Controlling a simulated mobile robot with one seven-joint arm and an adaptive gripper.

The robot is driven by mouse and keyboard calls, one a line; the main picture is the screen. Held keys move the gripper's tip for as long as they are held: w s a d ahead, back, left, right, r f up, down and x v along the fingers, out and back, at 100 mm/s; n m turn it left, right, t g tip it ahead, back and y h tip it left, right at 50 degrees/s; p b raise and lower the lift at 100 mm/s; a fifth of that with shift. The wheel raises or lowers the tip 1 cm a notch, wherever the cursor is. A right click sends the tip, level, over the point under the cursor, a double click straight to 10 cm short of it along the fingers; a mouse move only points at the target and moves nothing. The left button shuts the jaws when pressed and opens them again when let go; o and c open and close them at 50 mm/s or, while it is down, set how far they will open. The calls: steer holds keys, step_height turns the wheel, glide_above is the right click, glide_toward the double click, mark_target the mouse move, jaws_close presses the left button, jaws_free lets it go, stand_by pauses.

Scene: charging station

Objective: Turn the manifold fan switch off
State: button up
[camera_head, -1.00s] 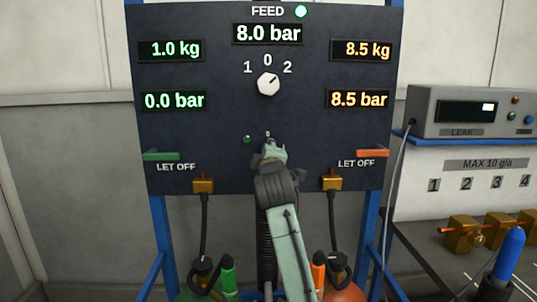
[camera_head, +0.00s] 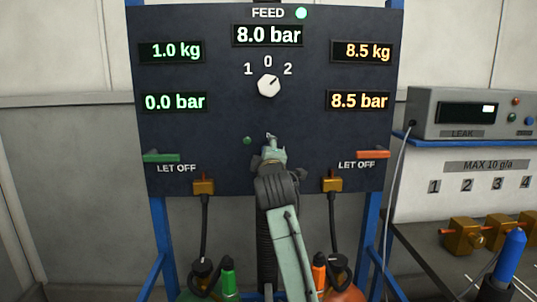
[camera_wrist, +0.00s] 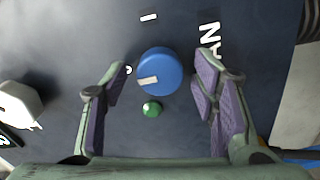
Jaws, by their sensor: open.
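The fan switch is a round blue knob (camera_wrist: 165,65) with a white mark on its face, in the wrist view. The mark lies toward the knob's left side, nearer the small round "0" (camera_wrist: 128,70) than the "I" (camera_wrist: 149,17). A partly visible "AN" label (camera_wrist: 210,38) is to its right. My gripper (camera_wrist: 164,75) is open, with one finger on each side of the knob and visible gaps between. In the head view my gripper (camera_head: 271,146) is at the panel below the selector and hides the knob.
A small green lamp (camera_wrist: 152,109) sits close beside the knob. The white feed selector (camera_head: 268,85) is above my gripper on the dark panel (camera_head: 225,125). Green (camera_head: 161,157) and orange (camera_head: 373,154) let-off levers flank it.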

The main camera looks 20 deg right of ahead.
steer(key=shift+s, duration=0.1)
steer(key=v, duration=1.2)
